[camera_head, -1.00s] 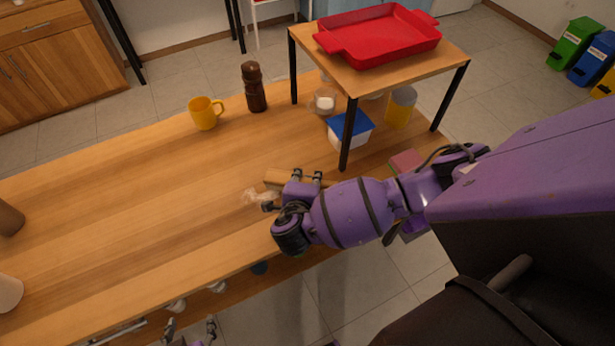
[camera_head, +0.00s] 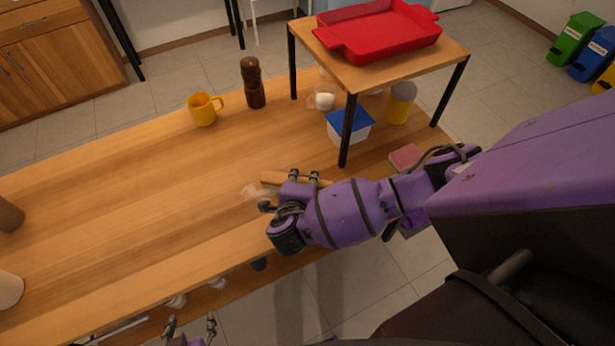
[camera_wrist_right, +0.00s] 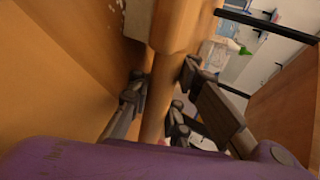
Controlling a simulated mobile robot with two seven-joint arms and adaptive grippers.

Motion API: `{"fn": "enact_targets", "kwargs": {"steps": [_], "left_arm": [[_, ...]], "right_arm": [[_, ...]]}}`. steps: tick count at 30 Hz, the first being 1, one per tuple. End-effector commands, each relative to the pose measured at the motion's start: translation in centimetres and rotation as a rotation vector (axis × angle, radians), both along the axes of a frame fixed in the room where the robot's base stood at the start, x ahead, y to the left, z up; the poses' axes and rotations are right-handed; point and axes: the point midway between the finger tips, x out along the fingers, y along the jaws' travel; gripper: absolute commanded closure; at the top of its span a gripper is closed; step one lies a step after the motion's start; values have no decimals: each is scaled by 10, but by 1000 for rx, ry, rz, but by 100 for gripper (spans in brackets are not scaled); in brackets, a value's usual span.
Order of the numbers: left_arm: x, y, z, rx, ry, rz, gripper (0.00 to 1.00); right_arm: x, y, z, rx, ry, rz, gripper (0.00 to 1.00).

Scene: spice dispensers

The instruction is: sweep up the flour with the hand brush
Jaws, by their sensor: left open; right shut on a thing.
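The flour (camera_head: 252,190) is a small pale patch on the wooden counter, left of the brush. White specks (camera_wrist_right: 120,8) show at the top of the right wrist view. The hand brush (camera_head: 272,179) has a light wooden body; its bristles are not clearly visible. My right gripper (camera_head: 304,176) is shut on its handle, just above the counter. The wrist view shows the round handle (camera_wrist_right: 154,122) between the fingers (camera_wrist_right: 160,85). My left gripper (camera_head: 191,325) is open and empty, low at the bottom edge, in front of the counter.
A wooden shelf (camera_head: 385,62) on black legs carries a red tray (camera_head: 375,30). A blue-lidded tub (camera_head: 348,127) and jars stand beneath it. A pink sponge (camera_head: 405,157), yellow mug (camera_head: 204,110) and brown mill (camera_head: 252,84) stand apart. The counter's middle is clear.

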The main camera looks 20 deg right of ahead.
Motion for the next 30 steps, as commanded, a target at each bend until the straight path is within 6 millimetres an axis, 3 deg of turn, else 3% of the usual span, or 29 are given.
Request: {"fn": "enact_targets", "kwargs": {"steps": [6,30], "left_arm": [[4,0,4,0,-10,-1,44],[3,0,3,0,-8,-1,44]], "right_arm": [[-1,22,0,2,2,2,100],[-3,66,-2,0,4,2,100]]}}
